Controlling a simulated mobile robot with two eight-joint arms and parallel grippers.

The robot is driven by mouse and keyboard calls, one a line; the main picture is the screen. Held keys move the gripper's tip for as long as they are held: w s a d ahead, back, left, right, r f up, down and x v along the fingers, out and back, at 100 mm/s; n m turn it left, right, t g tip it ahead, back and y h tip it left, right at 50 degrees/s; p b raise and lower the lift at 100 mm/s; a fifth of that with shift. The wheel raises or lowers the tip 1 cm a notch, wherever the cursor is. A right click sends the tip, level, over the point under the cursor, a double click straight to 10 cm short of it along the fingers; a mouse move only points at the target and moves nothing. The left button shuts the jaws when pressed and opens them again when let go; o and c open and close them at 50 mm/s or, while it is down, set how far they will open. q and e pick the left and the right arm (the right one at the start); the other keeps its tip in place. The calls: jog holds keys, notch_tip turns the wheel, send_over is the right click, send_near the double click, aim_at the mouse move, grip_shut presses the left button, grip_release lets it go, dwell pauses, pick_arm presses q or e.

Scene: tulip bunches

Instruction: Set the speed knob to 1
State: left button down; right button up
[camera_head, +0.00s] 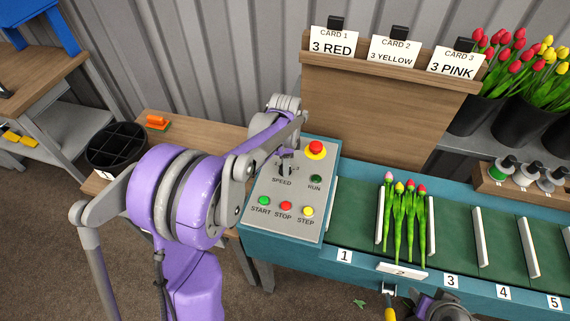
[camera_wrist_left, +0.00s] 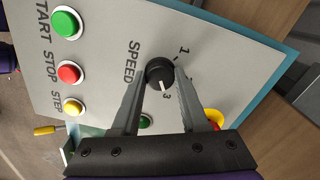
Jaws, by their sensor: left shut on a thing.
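The black speed knob (camera_wrist_left: 160,73) sits on the grey control panel (camera_wrist_left: 105,25), above the word SPEED in the head view. Its white pointer line faces the 3 in the left wrist view; the 1 is on the other side, at the upper right. My left gripper (camera_wrist_left: 158,85) is shut on the knob, one finger on each side. In the head view my left gripper (camera_head: 285,166) reaches the panel from above and partly hides the knob. A dark part of my right arm (camera_head: 440,306) shows at the bottom edge; its finger state is unclear.
A red stop button (camera_head: 316,148) on yellow, a green RUN button (camera_head: 316,179), and START, STOP and STEP buttons lie close to the knob. Tulips (camera_head: 404,215) lie on the green conveyor (camera_head: 355,205) to the right. A yellow-handled object (camera_head: 390,302) is at the front.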

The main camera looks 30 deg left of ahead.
pick_arm(q)
jog(key=n+b, duration=0.1)
jog(key=n, duration=0.3)
jog(key=shift+n, duration=0.4)
jog(key=n+b, duration=0.1)
jog(key=n, duration=0.5)
jog(key=shift+b, duration=0.4)
jog(key=n+b, duration=0.1)
jog(key=n, duration=0.5)
jog(key=shift+n, duration=0.3)
jog(key=n, duration=0.5)
jog(key=shift+n, duration=0.4)
pick_arm(e)
notch_tip(320, 180, down, 6)
jog(key=s, duration=0.1)
jog(key=shift+s, duration=0.4)
pick_arm(q)
jog(key=shift+b, duration=0.3)
pick_arm(e)
jog(key=shift+r, duration=0.1)
pick_arm(q)
jog(key=shift+c, duration=2.1)
grip_release()
